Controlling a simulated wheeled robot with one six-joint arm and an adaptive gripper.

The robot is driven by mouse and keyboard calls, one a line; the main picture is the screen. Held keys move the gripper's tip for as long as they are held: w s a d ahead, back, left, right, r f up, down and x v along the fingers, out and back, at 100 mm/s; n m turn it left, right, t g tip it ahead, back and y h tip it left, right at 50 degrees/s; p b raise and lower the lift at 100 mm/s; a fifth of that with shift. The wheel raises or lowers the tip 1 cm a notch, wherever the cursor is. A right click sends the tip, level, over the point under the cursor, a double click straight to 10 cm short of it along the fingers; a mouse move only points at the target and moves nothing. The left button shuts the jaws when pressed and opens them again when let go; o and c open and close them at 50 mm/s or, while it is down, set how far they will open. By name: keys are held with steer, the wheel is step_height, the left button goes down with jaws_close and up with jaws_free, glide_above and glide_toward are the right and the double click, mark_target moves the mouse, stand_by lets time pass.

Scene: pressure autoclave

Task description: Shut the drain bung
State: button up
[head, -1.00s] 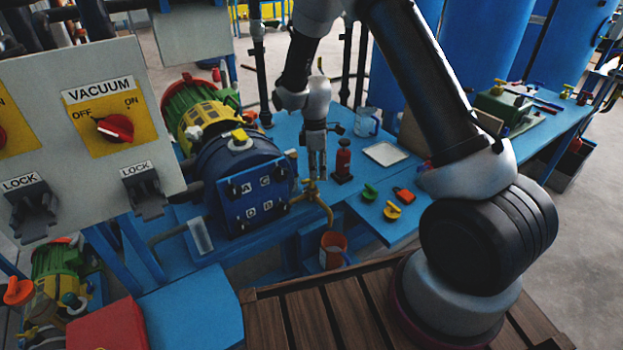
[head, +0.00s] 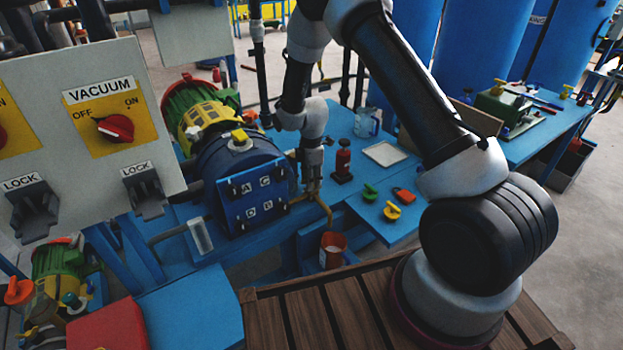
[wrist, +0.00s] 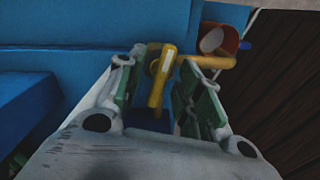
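The drain bung shows in the wrist view as a yellow lever handle (wrist: 161,72) on a short yellow-brass pipe (wrist: 212,62). In the head view the pipe (head: 325,208) comes out beside the blue lettered front of the vessel (head: 252,200) and bends down. My gripper (head: 312,188) is lowered over the drain fitting and hides the handle in that view. In the wrist view my gripper (wrist: 162,88) is open, with one finger to each side of the handle. A gap shows on both sides; I see no clear contact.
An orange bucket (head: 332,250) stands below the pipe's mouth. The vacuum panel (head: 100,125) stands at left.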

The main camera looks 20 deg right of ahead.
jaws_close()
